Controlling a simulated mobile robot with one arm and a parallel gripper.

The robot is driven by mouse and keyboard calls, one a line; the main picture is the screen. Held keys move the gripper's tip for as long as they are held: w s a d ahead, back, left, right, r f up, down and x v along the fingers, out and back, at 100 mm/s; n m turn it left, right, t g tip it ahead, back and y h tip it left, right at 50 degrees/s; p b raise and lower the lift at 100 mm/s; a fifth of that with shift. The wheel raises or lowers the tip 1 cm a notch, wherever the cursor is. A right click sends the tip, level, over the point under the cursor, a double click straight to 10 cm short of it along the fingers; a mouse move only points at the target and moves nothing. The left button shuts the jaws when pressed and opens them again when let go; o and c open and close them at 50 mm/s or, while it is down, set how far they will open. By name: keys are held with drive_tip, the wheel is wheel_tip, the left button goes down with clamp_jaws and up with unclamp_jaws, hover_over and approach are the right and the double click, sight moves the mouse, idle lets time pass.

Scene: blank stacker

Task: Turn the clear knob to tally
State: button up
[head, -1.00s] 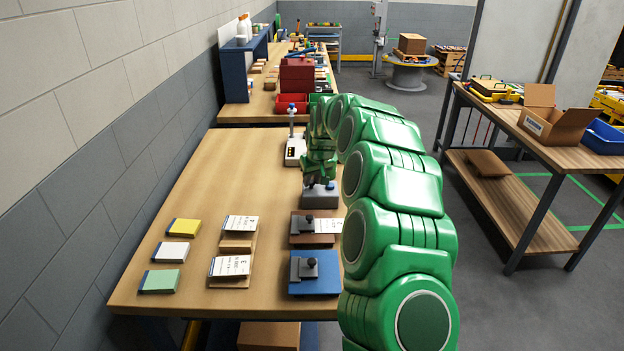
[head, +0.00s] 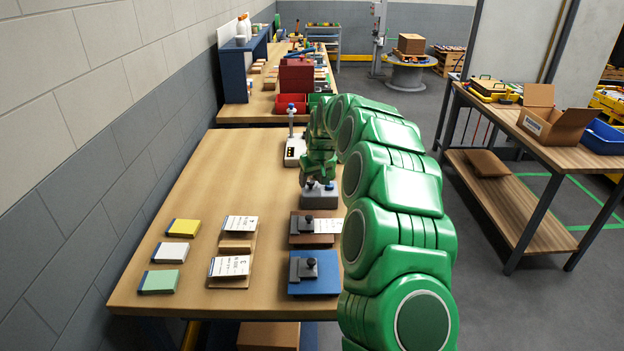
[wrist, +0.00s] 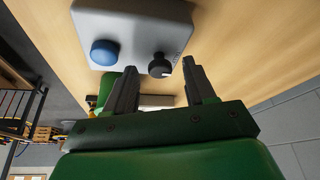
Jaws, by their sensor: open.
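A light grey control box (wrist: 128,18) fills the top of the wrist view, with a black knob (wrist: 158,67) and a blue domed button (wrist: 104,52) on it. The knob has a small white mark; print beside it is too small to read. My gripper (wrist: 160,70) is open, with its two dark fingers apart, one to each side of the knob in that view. I cannot tell whether they touch it. In the head view the box (head: 319,199) sits near the table's right edge, and my gripper (head: 307,180) is over its left part, partly hiding it.
A white device with a blue-topped post (head: 293,152) stands just behind the box. Nearer are a brown clamp board (head: 300,240), a blue clamp board (head: 315,286) and boards with white cards (head: 239,223). The table's left middle is clear.

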sight(316, 194)
drive_tip(key=v, duration=0.7)
drive_tip(key=shift+s+r, duration=0.15)
drive_tip(key=shift+r, duration=0.15)
drive_tip(key=s+d+r+m+g, duration=0.15)
drive_tip(key=s+r, duration=0.25)
drive_tip(key=s, duration=1)
drive_tip(key=s+d+r+n+g, duration=0.1)
drive_tip(key=s+d+r, duration=0.25)
drive_tip(key=s, duration=1.05)
drive_tip(key=s+d+f+m+g, duration=0.1)
drive_tip(key=s+d, duration=0.1)
drive_tip(key=s, duration=0.8)
drive_tip(key=s+d+f+m+g+h, duration=0.1)
drive_tip(key=s+d, duration=0.2)
drive_tip(key=s, duration=0.8)
drive_tip(key=s+d+f+m+g, duration=0.1)
drive_tip(key=s+d+m, duration=0.1)
drive_tip(key=s, duration=0.9)
drive_tip(key=shift+s+d+h, duration=0.2)
drive_tip(key=shift+d+h, duration=0.05)
drive_tip(key=shift+h, duration=0.15)
